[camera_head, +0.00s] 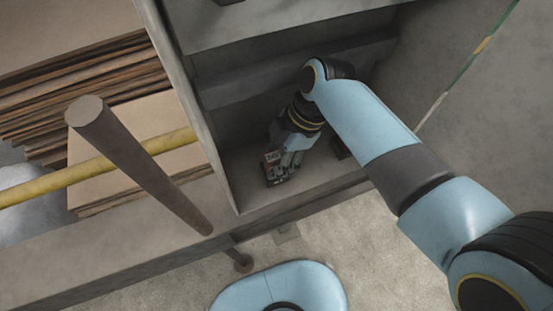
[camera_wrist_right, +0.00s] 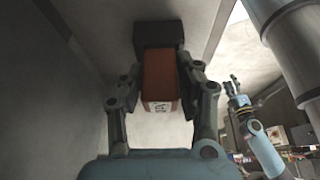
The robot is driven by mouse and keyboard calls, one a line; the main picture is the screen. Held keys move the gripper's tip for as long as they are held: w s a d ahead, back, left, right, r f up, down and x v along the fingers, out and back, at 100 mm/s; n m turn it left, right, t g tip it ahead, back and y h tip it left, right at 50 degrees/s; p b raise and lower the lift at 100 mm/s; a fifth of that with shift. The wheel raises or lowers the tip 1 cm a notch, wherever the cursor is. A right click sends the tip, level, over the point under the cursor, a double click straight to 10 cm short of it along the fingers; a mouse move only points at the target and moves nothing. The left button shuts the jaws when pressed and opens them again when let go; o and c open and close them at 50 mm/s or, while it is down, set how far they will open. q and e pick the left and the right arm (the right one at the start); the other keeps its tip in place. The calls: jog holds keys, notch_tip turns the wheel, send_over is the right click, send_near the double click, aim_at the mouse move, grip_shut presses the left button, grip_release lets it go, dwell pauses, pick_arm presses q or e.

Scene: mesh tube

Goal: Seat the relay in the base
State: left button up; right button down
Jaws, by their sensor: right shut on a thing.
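The relay (camera_wrist_right: 160,76) is an orange-brown block with a white printed label on its near end. My right gripper (camera_wrist_right: 157,80) is shut on it, one finger on each side. The base (camera_wrist_right: 158,36) looks like the dark block at the relay's far end; the two appear to meet, but I cannot tell how deep the relay sits. In the head view, the right gripper (camera_head: 287,160) is low inside a grey compartment, with the relay's red and white end (camera_head: 272,158) showing. My left gripper (camera_wrist_right: 235,84) shows small in the right wrist view; its opening is unclear.
Grey compartment walls (camera_head: 215,150) stand close to the right gripper. A small dark object (camera_head: 343,148) lies to its right. Outside are a brown post (camera_head: 140,160), a yellow pipe (camera_head: 60,185) and stacked boards (camera_head: 85,85). The concrete floor (camera_head: 375,255) is clear in front.

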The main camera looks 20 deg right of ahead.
jog(key=shift+f, duration=0.2)
jog(key=c, duration=0.9)
grip_release()
jog(key=shift+r, duration=0.2)
jog(key=d+r, duration=0.2)
jog(key=shift+d+r, duration=0.25)
jog(key=shift+r, duration=0.1)
jog(key=d, duration=0.3)
jog(key=d+b, duration=0.1)
jog(key=d, duration=0.6)
jog(key=shift+w+d+b, duration=0.25)
jog(key=shift+d+b, duration=0.05)
jog(key=shift+d, duration=0.05)
